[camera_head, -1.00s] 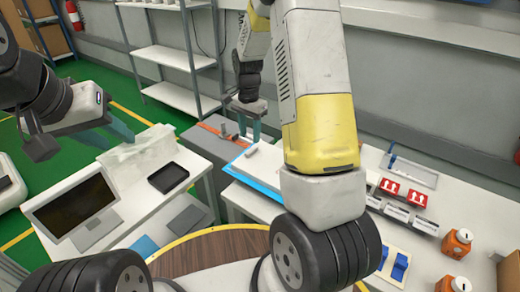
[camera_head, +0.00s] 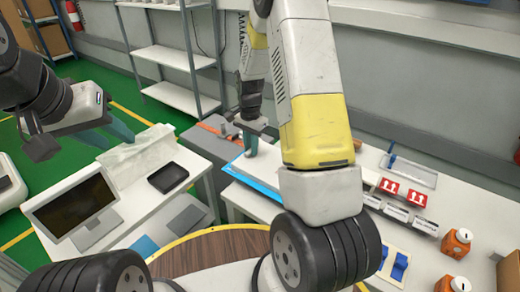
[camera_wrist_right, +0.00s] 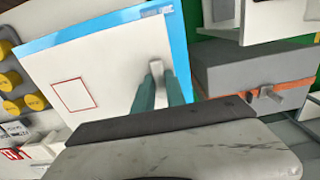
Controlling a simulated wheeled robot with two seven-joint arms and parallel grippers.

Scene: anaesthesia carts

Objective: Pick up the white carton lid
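A small white bar-shaped piece (camera_wrist_right: 157,70), which I take for the white carton lid, is on a white board with blue sides (camera_wrist_right: 110,60). My right gripper (camera_wrist_right: 160,80) has its teal fingers on either side of the piece, seemingly touching it. In the head view the right gripper (camera_head: 250,147) is down at the board (camera_head: 254,181), its fingers close together, and the piece is mostly hidden. I cannot see any lift off the board. My left gripper (camera_head: 117,139) is open and empty, above the left table.
The board bears a red outlined square (camera_wrist_right: 73,95). A grey box with an orange strip (camera_wrist_right: 255,80) stands beside it. Red blocks with white arrows (camera_head: 402,193) and orange bottles (camera_head: 456,243) are at the right. A monitor (camera_head: 75,207) and a black tray (camera_head: 168,177) are on the left table.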

